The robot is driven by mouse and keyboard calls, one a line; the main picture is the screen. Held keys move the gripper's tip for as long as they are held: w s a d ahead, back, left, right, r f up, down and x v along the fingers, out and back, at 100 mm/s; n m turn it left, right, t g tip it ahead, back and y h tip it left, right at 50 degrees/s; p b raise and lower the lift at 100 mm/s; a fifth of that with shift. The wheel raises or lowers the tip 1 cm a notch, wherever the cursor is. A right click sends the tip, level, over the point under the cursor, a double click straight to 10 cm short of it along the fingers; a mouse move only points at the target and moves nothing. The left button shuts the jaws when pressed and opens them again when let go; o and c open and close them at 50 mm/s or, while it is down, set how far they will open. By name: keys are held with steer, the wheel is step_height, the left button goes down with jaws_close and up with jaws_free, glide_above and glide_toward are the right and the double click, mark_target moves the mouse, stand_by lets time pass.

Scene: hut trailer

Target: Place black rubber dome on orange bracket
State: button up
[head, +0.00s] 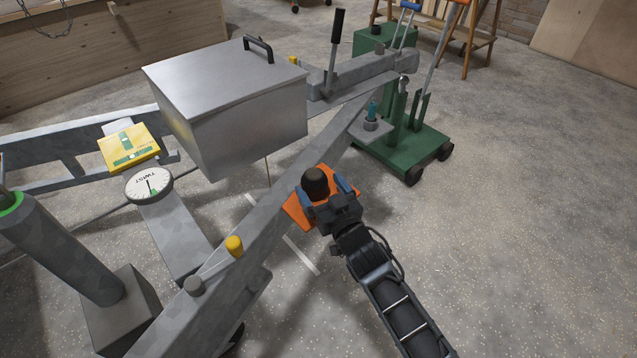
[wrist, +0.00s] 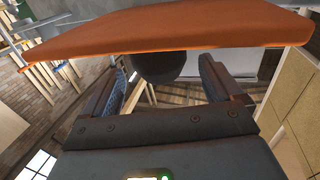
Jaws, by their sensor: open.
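The black rubber dome (head: 314,180) is upright over the orange bracket (head: 293,212), which juts from the side of the grey trailer beam. In the wrist view the picture is upside down: the bracket (wrist: 170,30) spans the top and the dome (wrist: 155,67) meets its edge. The dome appears to rest on the bracket, but its base is partly hidden. My gripper (head: 322,185) is open at the bracket, its blue-padded fingers on either side of the dome, with visible space beside it in the wrist view.
A grey metal box (head: 225,100) stands on the trailer frame behind the bracket. A yellow knob (head: 234,246) sits on the nearer beam. A green wheeled cart (head: 410,150) stands at the back right. The floor (head: 520,230) to the right is clear.

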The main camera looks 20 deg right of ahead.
steer(key=s+p, duration=0.1)
steer(key=s, duration=0.9)
steer(key=shift+s+d, duration=0.15)
steer(key=shift+d, duration=0.15)
steer(key=s+r+g, duration=0.1)
steer(key=s+r, duration=0.2)
steer(key=s, duration=2)
steer(key=s+r+g+h, duration=0.1)
steer(key=s+r+g, duration=0.1)
steer(key=s+r, duration=1.1)
steer(key=shift+s+r+m, duration=0.3)
steer(key=shift+s+r, duration=0.05)
steer(key=shift+s, duration=1)
